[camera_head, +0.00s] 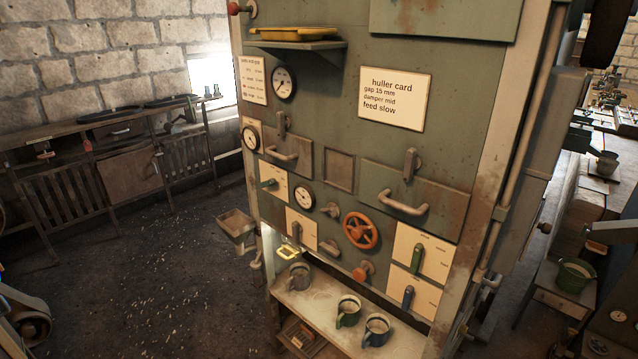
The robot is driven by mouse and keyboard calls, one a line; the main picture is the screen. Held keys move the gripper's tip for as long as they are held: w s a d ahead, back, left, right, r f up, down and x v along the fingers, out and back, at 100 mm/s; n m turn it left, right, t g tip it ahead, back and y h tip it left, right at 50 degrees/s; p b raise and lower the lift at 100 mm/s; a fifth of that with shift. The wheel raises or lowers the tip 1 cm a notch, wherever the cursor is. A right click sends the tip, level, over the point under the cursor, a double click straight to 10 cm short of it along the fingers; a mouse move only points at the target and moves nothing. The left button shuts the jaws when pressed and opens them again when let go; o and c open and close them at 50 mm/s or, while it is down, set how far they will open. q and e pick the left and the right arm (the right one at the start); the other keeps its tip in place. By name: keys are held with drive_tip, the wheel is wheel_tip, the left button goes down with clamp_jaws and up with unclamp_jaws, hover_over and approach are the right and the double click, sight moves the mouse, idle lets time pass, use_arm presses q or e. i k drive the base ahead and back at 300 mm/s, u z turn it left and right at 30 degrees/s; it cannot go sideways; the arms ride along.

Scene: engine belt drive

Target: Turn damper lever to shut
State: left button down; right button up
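The grey-green machine panel (330,120) carries several small levers on white plates. A green lever (417,259) stands near upright at the lower right. A blue lever (408,297) stands near upright below it. Another green lever (268,183) lies roughly level at the left, and a grey lever (297,230) stands near upright below it. The plate lettering is too small to read, so I cannot tell which is the damper lever. The huller card (394,98) reads gap 15 mm, damper mid, feed slow. Neither of my grippers is in view.
An orange handwheel (361,230) and an orange knob (363,271) sit between the lever plates. A bent handle (403,203) sticks out above. Several mugs, including a green mug (348,311), stand on the shelf (312,303) below. The floor (150,270) at left is open.

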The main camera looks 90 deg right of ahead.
sight(270, 181)
drive_tip(key=z, duration=2.5)
